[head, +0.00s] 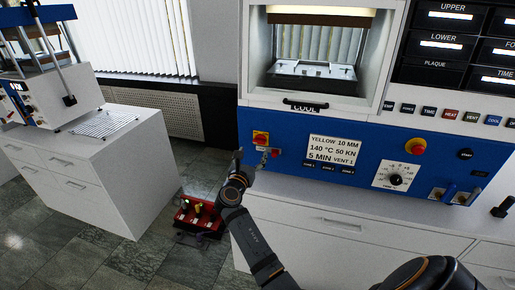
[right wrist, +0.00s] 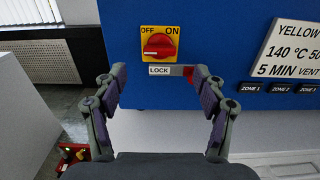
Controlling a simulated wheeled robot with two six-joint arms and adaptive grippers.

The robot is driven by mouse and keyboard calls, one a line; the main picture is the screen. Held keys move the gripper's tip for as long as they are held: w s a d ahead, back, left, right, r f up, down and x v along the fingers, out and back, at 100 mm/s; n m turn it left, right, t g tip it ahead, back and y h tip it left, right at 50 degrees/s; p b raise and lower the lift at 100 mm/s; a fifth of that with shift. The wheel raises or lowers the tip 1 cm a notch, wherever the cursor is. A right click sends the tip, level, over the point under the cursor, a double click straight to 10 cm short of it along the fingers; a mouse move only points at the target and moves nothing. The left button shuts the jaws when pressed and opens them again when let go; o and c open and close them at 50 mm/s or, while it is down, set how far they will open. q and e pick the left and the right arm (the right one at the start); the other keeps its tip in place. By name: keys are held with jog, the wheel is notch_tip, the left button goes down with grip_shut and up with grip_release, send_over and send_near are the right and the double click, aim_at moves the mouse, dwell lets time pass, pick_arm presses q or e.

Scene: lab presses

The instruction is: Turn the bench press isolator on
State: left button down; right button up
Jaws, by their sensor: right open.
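A red rotary isolator knob on a yellow plate (right wrist: 158,45) sits on the blue press front in the right wrist view, with OFF at its upper left and ON at its upper right. Its handle lies about level. It also shows in the head view (head: 260,139). Below it is a strip marked LOCK (right wrist: 160,70) with a red piece (right wrist: 188,72) at its right end. My right gripper (right wrist: 160,75) is open and empty, its fingers either side of and just below the knob, apart from it. It shows small in the head view (head: 252,163). My left gripper is out of view.
A smaller press (head: 50,85) stands on a white cabinet (head: 75,165) at left; small controls show on its front. Right of the knob are a label card (head: 333,150), a red button (head: 415,146) and a dial (head: 396,179).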

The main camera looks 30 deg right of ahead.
aim_at(258, 143)
jog(key=b+x, duration=0.2)
jog(key=x, duration=0.4)
jog(key=shift+w+d+f, duration=0.15)
jog(key=shift+w+d, duration=0.1)
jog(key=c, duration=1.1)
